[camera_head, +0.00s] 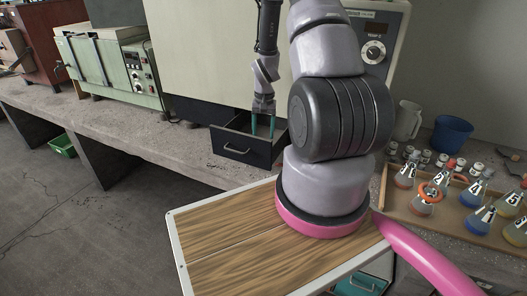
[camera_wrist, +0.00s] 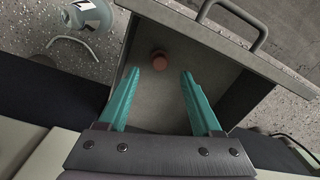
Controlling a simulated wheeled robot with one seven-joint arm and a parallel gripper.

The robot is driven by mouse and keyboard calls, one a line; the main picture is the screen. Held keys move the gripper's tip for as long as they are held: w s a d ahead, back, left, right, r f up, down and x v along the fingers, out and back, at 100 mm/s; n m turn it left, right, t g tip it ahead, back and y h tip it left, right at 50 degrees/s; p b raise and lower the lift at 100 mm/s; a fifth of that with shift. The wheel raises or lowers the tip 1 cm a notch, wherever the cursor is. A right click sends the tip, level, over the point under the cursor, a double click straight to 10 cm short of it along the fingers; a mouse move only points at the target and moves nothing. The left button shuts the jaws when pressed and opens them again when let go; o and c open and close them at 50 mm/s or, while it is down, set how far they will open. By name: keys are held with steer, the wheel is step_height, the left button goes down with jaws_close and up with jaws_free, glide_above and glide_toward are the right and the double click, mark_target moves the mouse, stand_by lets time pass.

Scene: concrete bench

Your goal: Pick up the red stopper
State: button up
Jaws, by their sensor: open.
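A small round red-orange stopper (camera_wrist: 159,61) lies on the floor of an open drawer (camera_wrist: 215,41), seen in the wrist view, near the drawer's left side. My gripper (camera_wrist: 174,77) is open over the drawer, with its two teal fingers apart. The stopper shows just beyond the fingertips, nearer the left one, and is not held. In the head view my gripper (camera_head: 263,136) points down into the dark drawer (camera_head: 241,149) at the front of the bench. The stopper is hidden in that view.
A large cream cabinet (camera_head: 205,60) stands behind the drawer. A white jug (camera_head: 408,121) and blue bucket (camera_head: 451,135) stand behind.

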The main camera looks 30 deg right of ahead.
steer(key=shift+w+f, duration=0.2)
steer(key=shift+f, duration=1.4)
steer(key=shift+w+f, duration=0.15)
steer(key=shift+f, duration=1.4)
jaws_close()
